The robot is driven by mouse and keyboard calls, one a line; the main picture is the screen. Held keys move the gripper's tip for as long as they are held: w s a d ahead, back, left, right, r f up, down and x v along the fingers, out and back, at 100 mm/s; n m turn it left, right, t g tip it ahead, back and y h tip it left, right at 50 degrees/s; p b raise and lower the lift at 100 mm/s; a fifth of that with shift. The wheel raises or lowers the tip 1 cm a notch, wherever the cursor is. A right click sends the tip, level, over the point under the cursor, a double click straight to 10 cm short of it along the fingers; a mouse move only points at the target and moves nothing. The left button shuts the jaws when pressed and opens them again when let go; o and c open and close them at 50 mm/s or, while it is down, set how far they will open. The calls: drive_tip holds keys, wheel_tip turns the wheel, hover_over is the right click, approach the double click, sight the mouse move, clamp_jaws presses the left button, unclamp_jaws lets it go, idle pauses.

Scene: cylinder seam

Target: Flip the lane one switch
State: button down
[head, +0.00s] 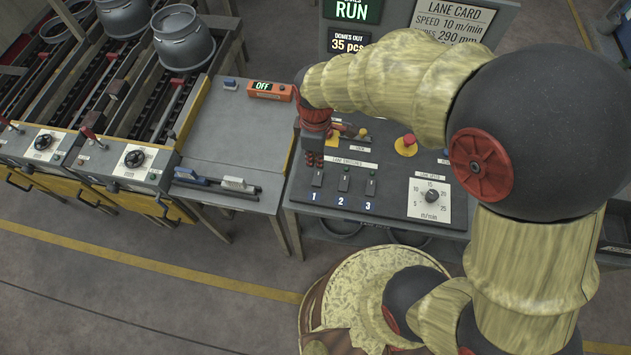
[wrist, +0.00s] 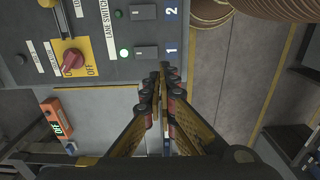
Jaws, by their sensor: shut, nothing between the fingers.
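The lane one switch (head: 317,178) is a small dark rocker on the grey control panel, above a blue "1". My gripper (head: 312,158) points down over the panel, just behind the switch in the head view. In the wrist view my gripper (wrist: 163,72) is shut and empty, with its fingertips close beside the switch near the blue "1". I cannot tell whether they touch the panel. The lane one lamp is hidden in the head view.
Lane two (head: 343,183) and lane three (head: 371,187) switches sit to the right. A speed knob (head: 432,196) and red stop button (head: 409,141) are farther right. A red rotary switch (wrist: 72,60) and an orange box reading OFF (head: 270,90) are nearby.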

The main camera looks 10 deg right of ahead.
sight(315, 189)
wheel_tip(315, 189, down, 14)
drive_tip(key=shift+b, duration=0.45)
idle(0.4)
drive_tip(key=shift+s+f+b, duration=0.15)
drive_tip(key=shift+f+b, duration=0.2)
drive_tip(key=shift+f, duration=0.2)
drive_tip(key=shift+r, duration=0.2)
drive_tip(key=shift+r+p, duration=0.7)
drive_tip(key=shift+r, duration=0.1)
